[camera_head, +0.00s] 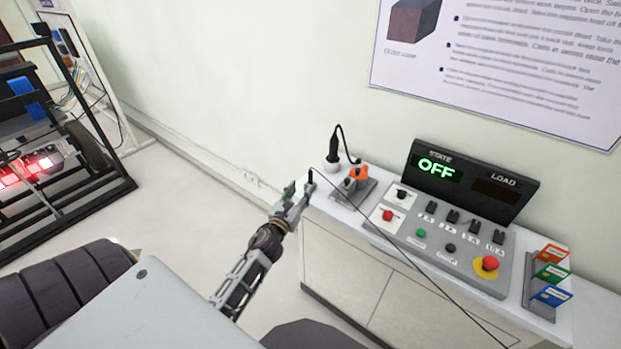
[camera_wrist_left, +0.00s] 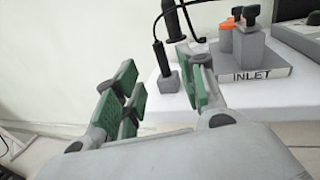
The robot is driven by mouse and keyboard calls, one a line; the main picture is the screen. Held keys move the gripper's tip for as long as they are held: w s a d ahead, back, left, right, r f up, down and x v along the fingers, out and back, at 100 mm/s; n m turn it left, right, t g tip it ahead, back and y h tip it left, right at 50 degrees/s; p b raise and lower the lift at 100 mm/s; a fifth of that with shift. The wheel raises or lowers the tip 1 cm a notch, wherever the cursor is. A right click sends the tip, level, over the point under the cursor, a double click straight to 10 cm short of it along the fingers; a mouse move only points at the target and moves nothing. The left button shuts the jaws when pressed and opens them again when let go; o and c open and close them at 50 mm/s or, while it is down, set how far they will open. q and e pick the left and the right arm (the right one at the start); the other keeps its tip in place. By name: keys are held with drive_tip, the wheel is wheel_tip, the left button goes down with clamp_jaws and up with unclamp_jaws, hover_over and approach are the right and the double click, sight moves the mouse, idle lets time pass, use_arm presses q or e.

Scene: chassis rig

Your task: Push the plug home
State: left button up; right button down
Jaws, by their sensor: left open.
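My left gripper (camera_head: 299,190) is open and empty at the counter's left end, apart from this plug. In the left wrist view, a slim black handle (camera_wrist_left: 159,55) on a small grey block shows beyond the gap between my fingers. My right gripper is not in view.
The inlet block (camera_wrist_left: 255,80) with orange parts (camera_head: 358,174) stands right of the plug. A control panel (camera_head: 445,235) with switches, an "OFF" display (camera_head: 437,168) and a red stop button (camera_head: 490,263) fills the middle. A thin black line crosses in front. Coloured cards (camera_head: 552,272) stand at right.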

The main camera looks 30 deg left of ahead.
sight(310, 183)
use_arm(q)
drive_tip(key=shift+w+a, duration=0.25)
drive_tip(key=shift+w, duration=0.9)
drive_tip(key=shift+w+a, duration=0.2)
drive_tip(key=shift+w, duration=0.95)
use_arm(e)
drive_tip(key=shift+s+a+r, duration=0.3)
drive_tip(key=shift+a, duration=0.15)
use_arm(q)
drive_tip(key=shift+w+p, duration=0.1)
drive_tip(key=shift+p, duration=0.2)
drive_tip(key=shift+w+a+r+p, duration=0.1)
drive_tip(key=shift+w+p, duration=0.05)
drive_tip(key=shift+w, duration=0.4)
drive_tip(key=shift+w+a+p, duration=0.1)
drive_tip(key=shift+w+p, duration=0.05)
drive_tip(key=shift+w, duration=0.4)
drive_tip(key=shift+w+a, duration=0.15)
drive_tip(key=shift+w, duration=0.55)
drive_tip(key=shift+w+a, duration=0.1)
drive_tip(key=shift+w, duration=0.55)
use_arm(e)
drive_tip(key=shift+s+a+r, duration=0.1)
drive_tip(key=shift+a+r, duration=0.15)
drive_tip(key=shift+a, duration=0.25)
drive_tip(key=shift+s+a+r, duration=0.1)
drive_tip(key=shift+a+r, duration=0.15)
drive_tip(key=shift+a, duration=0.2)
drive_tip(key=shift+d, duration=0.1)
